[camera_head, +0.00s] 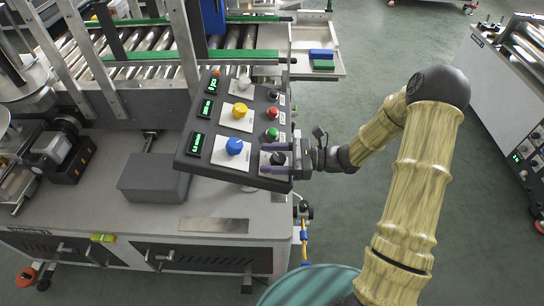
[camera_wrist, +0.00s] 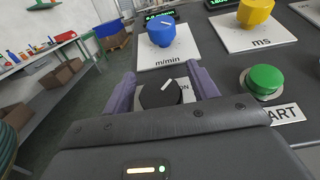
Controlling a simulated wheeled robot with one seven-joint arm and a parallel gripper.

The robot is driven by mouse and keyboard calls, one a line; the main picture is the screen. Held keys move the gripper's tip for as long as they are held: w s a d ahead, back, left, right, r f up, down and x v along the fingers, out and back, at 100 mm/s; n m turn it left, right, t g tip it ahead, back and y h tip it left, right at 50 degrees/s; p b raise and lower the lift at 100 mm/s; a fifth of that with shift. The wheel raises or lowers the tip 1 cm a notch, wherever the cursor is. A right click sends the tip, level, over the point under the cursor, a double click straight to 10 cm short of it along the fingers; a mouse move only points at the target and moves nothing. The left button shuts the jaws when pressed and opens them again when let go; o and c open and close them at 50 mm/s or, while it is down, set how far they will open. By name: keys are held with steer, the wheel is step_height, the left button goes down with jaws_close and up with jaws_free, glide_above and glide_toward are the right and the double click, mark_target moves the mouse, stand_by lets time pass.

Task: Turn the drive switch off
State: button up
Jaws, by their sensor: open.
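The drive switch is a black rotary knob (camera_wrist: 160,94) with a white pointer line on a light plate partly reading "ON". It sits at the near right corner of the dark control panel (camera_head: 190,165), where it also shows in the head view (camera_head: 278,158). My gripper (camera_wrist: 165,82) is open, with one purple finger on each side of the knob. I cannot tell whether the fingers touch it. In the wrist view the pointer line slants up to the right. Much of the plate's lettering is hidden by my gripper.
Close by are a blue m/min knob (camera_wrist: 162,30), a yellow ms knob (camera_wrist: 254,12) and a green START button (camera_wrist: 264,80). A red button (camera_head: 271,113) sits farther up the panel. A conveyor (camera_head: 160,70) runs behind. Open floor lies to the right.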

steer(key=c, duration=1)
